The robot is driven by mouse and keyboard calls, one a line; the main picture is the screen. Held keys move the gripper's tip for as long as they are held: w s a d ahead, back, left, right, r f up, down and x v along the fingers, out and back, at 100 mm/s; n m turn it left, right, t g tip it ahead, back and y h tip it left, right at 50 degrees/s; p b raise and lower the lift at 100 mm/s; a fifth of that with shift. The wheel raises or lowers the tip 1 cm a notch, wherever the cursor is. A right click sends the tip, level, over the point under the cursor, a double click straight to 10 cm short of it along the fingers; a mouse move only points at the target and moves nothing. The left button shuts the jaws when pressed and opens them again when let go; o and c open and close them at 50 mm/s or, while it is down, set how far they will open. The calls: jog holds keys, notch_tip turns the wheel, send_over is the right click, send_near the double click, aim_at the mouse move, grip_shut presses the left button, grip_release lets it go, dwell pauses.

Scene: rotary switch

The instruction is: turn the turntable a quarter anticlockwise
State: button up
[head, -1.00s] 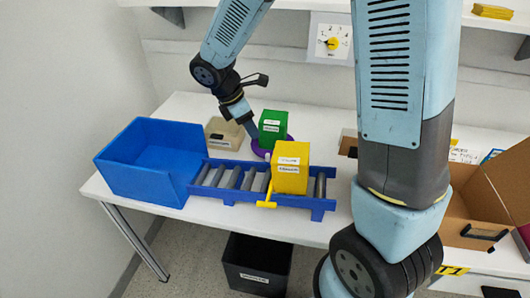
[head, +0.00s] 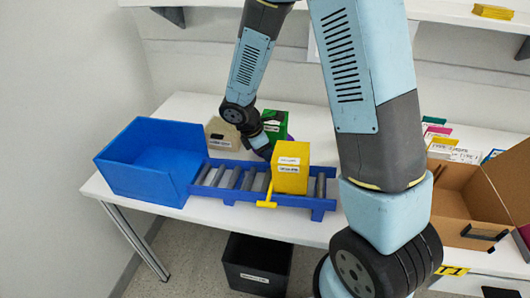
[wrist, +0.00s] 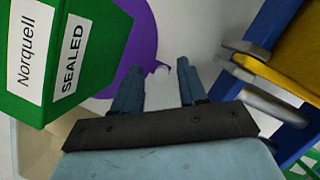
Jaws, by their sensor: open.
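The purple turntable (wrist: 143,55) shows in the wrist view as a disc with a small tab on its edge. A green box (wrist: 65,45) labelled Norquell and SEALED sits over it and hides part of it. In the head view the green box (head: 274,122) stands behind the roller conveyor, and my arm covers most of the turntable. My gripper (wrist: 157,72) is open and empty, its fingertips near the turntable's edge and tab. I cannot tell whether a finger touches the tab.
A blue roller conveyor (head: 222,193) with a yellow box (head: 292,168) on it lies in front. A blue bin (head: 150,178) is at the left and a beige box (head: 222,136) behind. An open cardboard box (head: 470,205) is at the right.

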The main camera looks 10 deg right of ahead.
grip_shut()
dwell(0.3)
dwell(0.4)
